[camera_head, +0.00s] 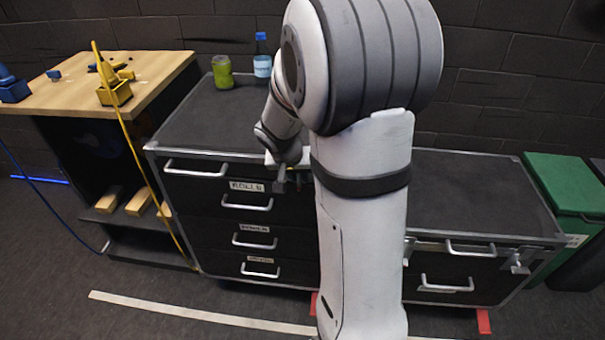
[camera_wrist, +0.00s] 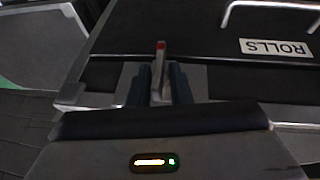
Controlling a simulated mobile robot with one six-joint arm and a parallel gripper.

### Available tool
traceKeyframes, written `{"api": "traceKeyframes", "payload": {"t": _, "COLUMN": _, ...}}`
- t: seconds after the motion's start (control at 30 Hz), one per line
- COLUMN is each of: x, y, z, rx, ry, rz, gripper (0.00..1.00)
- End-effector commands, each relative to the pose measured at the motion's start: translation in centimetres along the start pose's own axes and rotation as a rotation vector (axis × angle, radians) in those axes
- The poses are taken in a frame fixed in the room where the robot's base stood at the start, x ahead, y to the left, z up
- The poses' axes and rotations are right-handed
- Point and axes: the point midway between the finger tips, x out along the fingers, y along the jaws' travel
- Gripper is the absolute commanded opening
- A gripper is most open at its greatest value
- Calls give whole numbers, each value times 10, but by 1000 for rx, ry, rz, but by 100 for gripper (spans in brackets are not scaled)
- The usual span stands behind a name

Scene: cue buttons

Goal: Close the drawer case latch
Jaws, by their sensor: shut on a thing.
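The drawer case (camera_head: 250,205) is a black case with metal edges and several labelled drawers with silver handles, standing at centre-left in the head view. Its latch (camera_wrist: 159,62) shows in the wrist view as a grey metal lever with a red tip on a plate. My gripper (camera_wrist: 160,85) has its two dark fingers on either side of the lever and is shut on it. In the head view my gripper (camera_head: 284,175) is at the case's upper front edge, right of the top drawers. My arm hides the right part of the case there.
A green jar (camera_head: 222,72) and a blue-capped bottle (camera_head: 262,55) stand on the case top. A wooden workbench (camera_head: 150,72) with a yellow tool (camera_head: 113,85) is at left. A lower black case (camera_head: 475,195) and a green bin (camera_head: 565,185) are at right.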

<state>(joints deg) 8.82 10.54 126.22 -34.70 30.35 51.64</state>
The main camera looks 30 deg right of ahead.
Motion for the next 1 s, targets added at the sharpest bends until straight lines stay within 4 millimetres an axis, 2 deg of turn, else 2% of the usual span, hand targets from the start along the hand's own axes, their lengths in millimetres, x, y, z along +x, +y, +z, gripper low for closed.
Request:
{"api": "traceKeyframes", "payload": {"t": 0.77, "x": 2, "y": 2, "z": 3, "rx": 1, "ry": -9, "rz": 6, "gripper": 0}}
{"api": "traceKeyframes", "payload": {"t": 0.8, "x": 2, "y": 2, "z": 3, "rx": 1, "ry": -9, "rz": 6, "gripper": 19}}
{"api": "traceKeyframes", "payload": {"t": 0.93, "x": 2, "y": 2, "z": 2, "rx": 1, "ry": -7, "rz": 4, "gripper": 29}}
{"api": "traceKeyframes", "payload": {"t": 1.0, "x": 1, "y": 2, "z": 2, "rx": 1, "ry": -5, "rz": 4, "gripper": 29}}
